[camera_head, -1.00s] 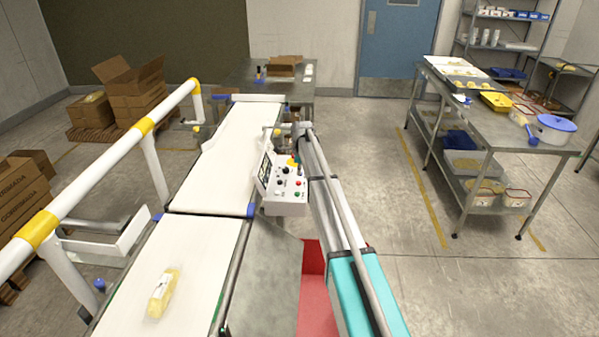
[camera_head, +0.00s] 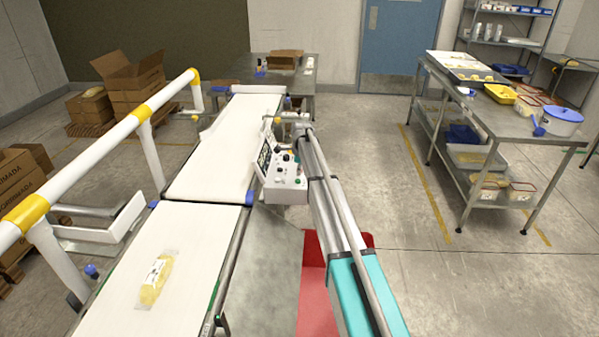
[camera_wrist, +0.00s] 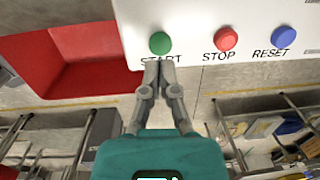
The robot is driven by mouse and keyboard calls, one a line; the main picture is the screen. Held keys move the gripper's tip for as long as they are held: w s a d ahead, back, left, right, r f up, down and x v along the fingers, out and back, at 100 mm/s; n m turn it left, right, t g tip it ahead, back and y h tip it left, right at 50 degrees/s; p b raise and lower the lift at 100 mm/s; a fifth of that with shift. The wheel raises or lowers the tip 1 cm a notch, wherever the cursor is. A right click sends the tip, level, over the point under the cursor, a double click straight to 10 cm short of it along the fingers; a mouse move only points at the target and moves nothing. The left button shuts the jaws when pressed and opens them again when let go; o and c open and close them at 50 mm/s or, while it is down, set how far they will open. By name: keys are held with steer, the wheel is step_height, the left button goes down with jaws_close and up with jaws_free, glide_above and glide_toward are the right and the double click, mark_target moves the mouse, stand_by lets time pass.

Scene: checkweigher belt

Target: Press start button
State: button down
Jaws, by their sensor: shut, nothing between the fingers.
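The green START button (camera_wrist: 160,43) sits on the white control panel (camera_wrist: 196,16), above its printed label, in the wrist view. My gripper (camera_wrist: 160,66) is shut and empty, its fingertips just below the button and over the START label. I cannot tell whether the fingertips touch the panel. The red STOP button (camera_wrist: 226,38) and the blue RESET button (camera_wrist: 284,37) are to the right. In the head view the control box (camera_head: 284,191) stands beside the belt, left of my arm; my fingertips cannot be made out there.
A white conveyor belt (camera_head: 190,235) runs alongside the box and carries a wrapped yellow package (camera_head: 156,281). A white and yellow guard rail (camera_head: 95,160) is on its left. A red bin (camera_head: 316,295) lies below my arm. A steel table (camera_head: 510,123) stands right, across open floor.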

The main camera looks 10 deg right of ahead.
mark_target(298, 180)
steer(key=shift+w+f+b, duration=0.15)
steer(key=shift+f+b, duration=1)
steer(key=shift+f, duration=0.3)
steer(key=shift+f, duration=0.1)
